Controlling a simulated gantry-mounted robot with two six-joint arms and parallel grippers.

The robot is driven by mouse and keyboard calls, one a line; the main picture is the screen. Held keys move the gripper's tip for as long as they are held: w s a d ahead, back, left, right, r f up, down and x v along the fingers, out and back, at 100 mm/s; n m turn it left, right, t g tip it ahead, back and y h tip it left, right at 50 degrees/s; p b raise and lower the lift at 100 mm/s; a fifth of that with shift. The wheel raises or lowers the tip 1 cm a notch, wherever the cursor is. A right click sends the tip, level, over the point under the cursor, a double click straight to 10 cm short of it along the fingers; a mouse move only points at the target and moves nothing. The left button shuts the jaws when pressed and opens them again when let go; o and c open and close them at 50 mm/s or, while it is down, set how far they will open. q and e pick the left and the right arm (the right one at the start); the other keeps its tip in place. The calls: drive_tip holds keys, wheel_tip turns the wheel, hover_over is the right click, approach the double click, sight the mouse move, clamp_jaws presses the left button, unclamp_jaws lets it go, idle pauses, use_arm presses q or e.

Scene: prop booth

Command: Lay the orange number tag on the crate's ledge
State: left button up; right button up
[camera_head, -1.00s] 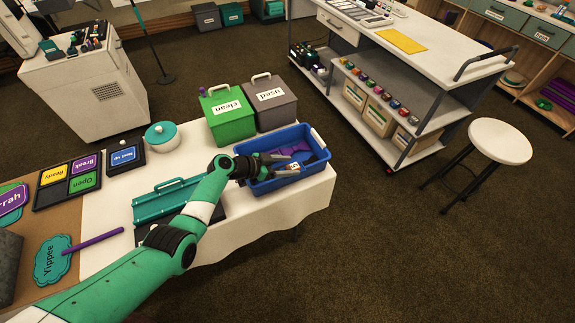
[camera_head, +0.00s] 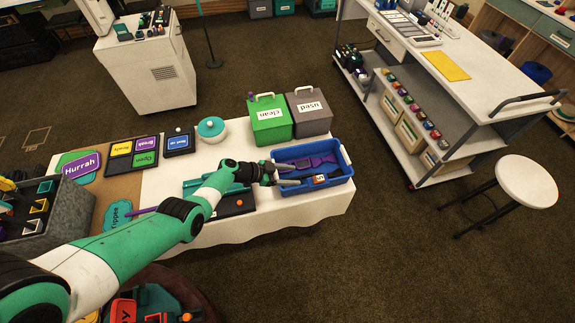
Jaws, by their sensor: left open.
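The blue crate (camera_head: 348,172) stands at the right end of the white table. A small orange-and-white number tag (camera_head: 319,179) with dark parts beside it shows inside the crate's outline, toward its front. I cannot tell whether it rests on the ledge or on the floor. My left gripper (camera_head: 296,174) reaches in over the crate's left side. Its fingers are apart and empty, and their tips lie just left of the tag. My right gripper is not in view.
A purple item (camera_head: 305,161) lies in the crate behind the fingers. Green (camera_head: 270,122) and grey (camera_head: 309,112) lidded bins stand behind the crate. A teal-lidded pot (camera_head: 211,130) and a dark tray (camera_head: 240,206) are to the left.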

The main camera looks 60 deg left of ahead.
use_arm(q)
drive_tip(key=shift+s+a+r+p, duration=0.15)
drive_tip(key=shift+s+r+p, duration=0.15)
drive_tip(key=shift+s, duration=0.25)
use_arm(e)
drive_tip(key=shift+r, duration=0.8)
